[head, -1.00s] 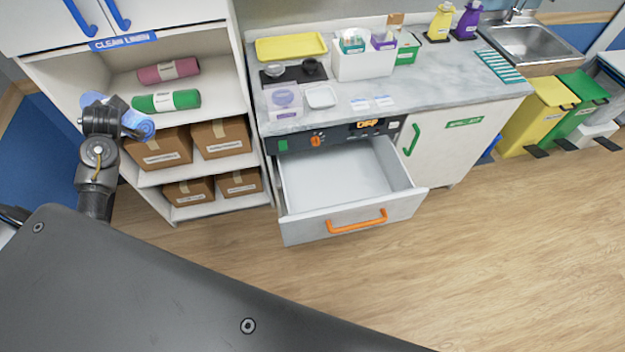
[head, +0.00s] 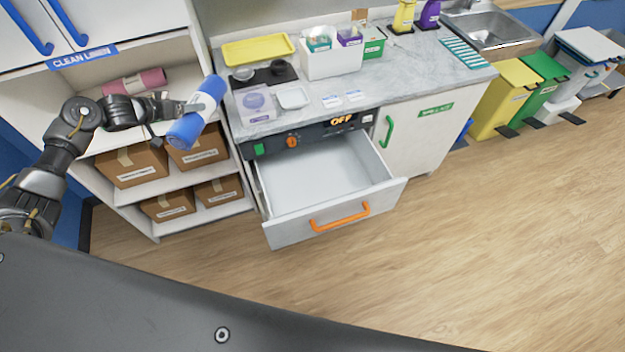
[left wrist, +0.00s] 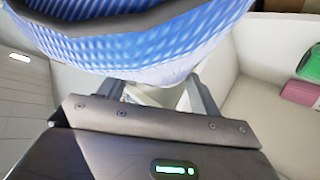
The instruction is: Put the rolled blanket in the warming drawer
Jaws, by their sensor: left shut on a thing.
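My left gripper (head: 188,107) is shut on the rolled blue blanket (head: 185,134), around its middle near the white label band. The blanket is tilted in the air in front of the shelf unit, left of the warming drawer. In the left wrist view the blanket (left wrist: 140,48) fills the top, between and beyond the fingers. The warming drawer (head: 318,182) is pulled open under the counter and its visible inside is empty. It has an orange handle (head: 339,216), and the panel above reads OFF. My right gripper is out of view.
A pink roll (head: 136,82) lies on the shelf; a green roll (left wrist: 310,65) beside it shows in the left wrist view. Cardboard boxes (head: 131,164) fill the lower shelves. The counter (head: 405,71) holds a yellow tray (head: 258,50) and containers. The floor before the drawer is clear.

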